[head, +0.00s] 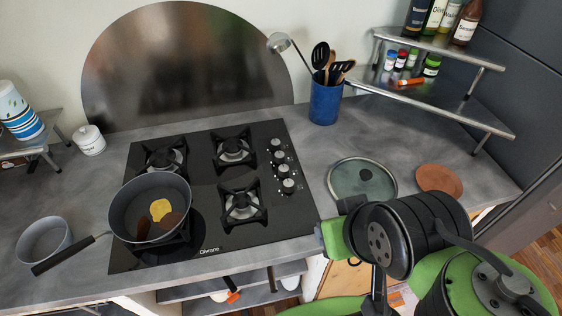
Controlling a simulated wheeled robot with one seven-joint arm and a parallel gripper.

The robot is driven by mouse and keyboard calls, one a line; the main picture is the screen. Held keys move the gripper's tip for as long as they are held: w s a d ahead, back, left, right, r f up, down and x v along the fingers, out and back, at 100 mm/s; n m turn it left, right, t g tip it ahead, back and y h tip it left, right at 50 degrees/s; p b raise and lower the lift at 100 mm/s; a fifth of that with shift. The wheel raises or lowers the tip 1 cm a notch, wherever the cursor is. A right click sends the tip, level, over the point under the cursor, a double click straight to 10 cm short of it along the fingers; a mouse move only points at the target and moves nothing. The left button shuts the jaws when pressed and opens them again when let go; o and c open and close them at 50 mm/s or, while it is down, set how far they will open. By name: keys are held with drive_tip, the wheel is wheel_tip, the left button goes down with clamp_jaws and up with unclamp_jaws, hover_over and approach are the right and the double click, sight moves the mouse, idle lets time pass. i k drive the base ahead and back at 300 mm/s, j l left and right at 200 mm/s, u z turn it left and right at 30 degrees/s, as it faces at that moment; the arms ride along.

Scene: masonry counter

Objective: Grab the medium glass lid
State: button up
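The glass lid (350,184) lies flat on the grey counter to the right of the stove. It is round and see-through, with a pale rim and a small dark knob in the middle. My gripper (336,228) is at the end of my green and black arm, just below the lid in the picture and apart from its knob. My own arm links block the view of the fingers, so their opening cannot be made out. Nothing is visibly held.
A brown round mat (439,180) lies right of the lid. A blue utensil crock (325,101) stands behind it, and a metal rack (440,108) with bottles and jars stands back right. The black stove (205,185) holds a frying pan (130,208). A small pot (43,240) is far left.

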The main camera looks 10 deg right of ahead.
sight(351, 177)
drive_tip(key=l+u, duration=0.35)
drive_tip(key=u, duration=0.15)
drive_tip(key=k+l+u, duration=0.15)
drive_tip(key=l+u, duration=0.3)
drive_tip(key=j, duration=0.1)
